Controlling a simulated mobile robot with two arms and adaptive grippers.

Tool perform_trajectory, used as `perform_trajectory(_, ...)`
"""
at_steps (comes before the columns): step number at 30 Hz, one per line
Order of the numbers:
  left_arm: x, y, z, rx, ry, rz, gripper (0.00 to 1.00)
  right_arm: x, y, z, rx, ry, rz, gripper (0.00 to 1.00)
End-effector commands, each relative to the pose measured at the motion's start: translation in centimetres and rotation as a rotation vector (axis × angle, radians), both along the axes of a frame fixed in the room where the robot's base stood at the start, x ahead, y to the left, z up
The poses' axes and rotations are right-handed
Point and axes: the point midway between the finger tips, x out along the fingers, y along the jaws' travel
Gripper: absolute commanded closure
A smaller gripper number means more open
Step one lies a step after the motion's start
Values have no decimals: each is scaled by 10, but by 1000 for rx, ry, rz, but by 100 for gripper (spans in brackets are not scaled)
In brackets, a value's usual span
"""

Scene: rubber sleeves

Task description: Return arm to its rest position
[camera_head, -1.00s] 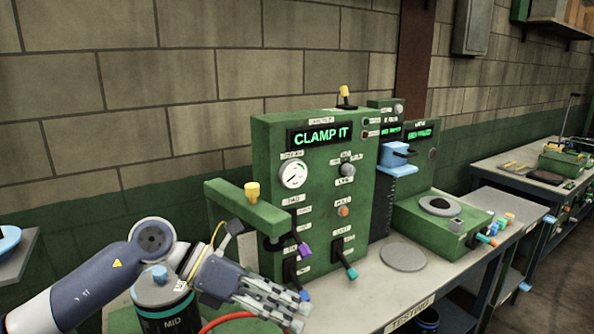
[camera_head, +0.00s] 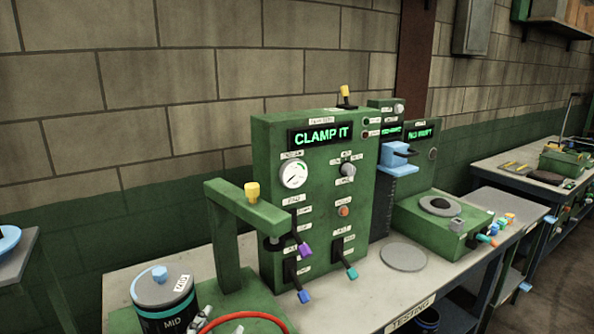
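Neither of my arms nor grippers shows in the head view now. The green test machine (camera_head: 320,225) stands on the bench, its display reading "CLAMP IT". It has a round white gauge (camera_head: 293,174), a purple-tipped lever (camera_head: 304,249), and blue- and teal-tipped levers at its lower front. A green press arm (camera_head: 248,209) with a yellow knob reaches out from its left side. A dark cylinder (camera_head: 165,300) marked "MID", with a grey top and a teal band, stands upright at the lower left. A red hose (camera_head: 245,316) curves beside it.
The grey testing bench (camera_head: 365,291) has bare room at its front. A flat round disc (camera_head: 403,256) lies right of the machine. A second green device (camera_head: 440,223) with a round plate stands farther right. Another bench stands at the far right, and a table edge at the left.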

Motion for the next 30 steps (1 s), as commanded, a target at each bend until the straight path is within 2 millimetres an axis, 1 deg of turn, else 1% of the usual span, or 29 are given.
perform_trajectory(1, -21, 12, -34, -51, 133, 51, 49, 0, 0, 0, 0, 0, 0, 71)
perform_trajectory(2, -34, 18, -52, -77, 208, 81, 49, 0, 0, 0, 0, 0, 0, 71)
perform_trajectory(3, -52, 25, -75, -108, 305, 117, 49, 0, 0, 0, 0, 0, 0, 71)
perform_trajectory(5, -81, 34, -105, -148, 441, 165, 49, 0, 0, 0, 0, 0, 0, 71)
perform_trajectory(6, -100, 38, -122, -171, 523, 194, 49, 0, 0, 0, 0, 0, 0, 71)
perform_trajectory(8, -128, 43, -142, -199, 633, 230, 49, 0, 0, 0, 0, 0, 0, 71)
perform_trajectory(9, -147, 45, -153, -216, 700, 250, 49, 0, 0, 0, 0, 0, 0, 71)
perform_trajectory(11, -173, 47, -167, -237, 793, 277, 49, 0, 0, 0, 0, 0, 0, 71)
perform_trajectory(12, -189, 48, -175, -249, 851, 293, 49, 0, 0, 0, 0, 0, 0, 71)
perform_trajectory(14, -214, 49, -185, -266, 933, 317, 49, 0, 0, 0, -1, 0, 0, 71)
perform_trajectory(15, -230, 49, -190, -277, 986, 330, 49, 0, 0, 0, -1, 0, 0, 71)
perform_trajectory(17, -254, 49, -196, -290, 1062, 350, 49, 0, -1, 0, -1, 1, 0, 71)
perform_trajectory(18, -270, 49, -200, -298, 1112, 364, 49, 0, -1, 0, -1, 1, 0, 71)
perform_trajectory(19, -264, 49, -211, -295, 1107, 361, 49, 0, -1, -3, -1, 0, 0, 71)
perform_trajectory(21, -258, 48, -232, -291, 1110, 360, 49, 1, -1, -5, -1, 0, 0, 71)
perform_trajectory(23, -254, 48, -250, -288, 1115, 361, 49, 0, -1, -7, -1, 1, 0, 71)
perform_trajectory(26, -250, 47, -282, -284, 1127, 361, 49, -1, -1, -11, -2, 3, 0, 71)
perform_trajectory(29, -248, 46, -320, -281, 1140, 362, 49, -1, -1, -16, -2, 3, 0, 71)
perform_trajectory(30, -248, 46, -337, -278, 1146, 363, 49, -1, -1, -18, -2, 3, 0, 71)
